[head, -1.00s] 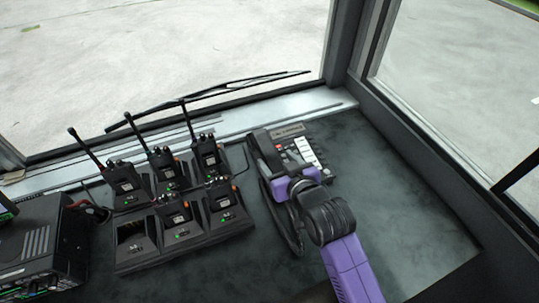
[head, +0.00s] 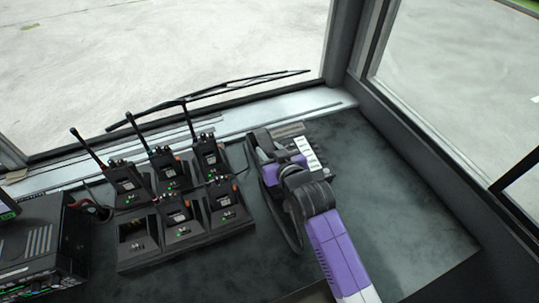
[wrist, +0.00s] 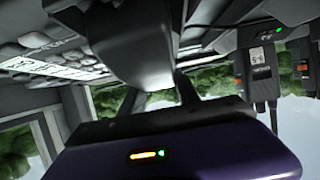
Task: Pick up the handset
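The desk phone (head: 307,153) has a pale key strip and stands on the dashboard beside the radio chargers. Its dark handset (head: 252,154) shows at the phone's left side, partly covered by my gripper. My purple and black gripper (head: 276,160) is over the phone, right at the handset. In the wrist view a large dark handset part (wrist: 145,45) fills the upper middle, close in front of the purple gripper body. The dark fingers lie on either side of it. Contact on both sides is not clear. The phone's keys (wrist: 50,62) show at upper left.
A charger rack (head: 185,240) with several handheld radios (head: 127,182) stands left of the phone. A black radio unit (head: 40,245) is at the far left. The windscreen ledge (head: 240,120) lies behind. The dashboard right of my arm (head: 400,210) is clear.

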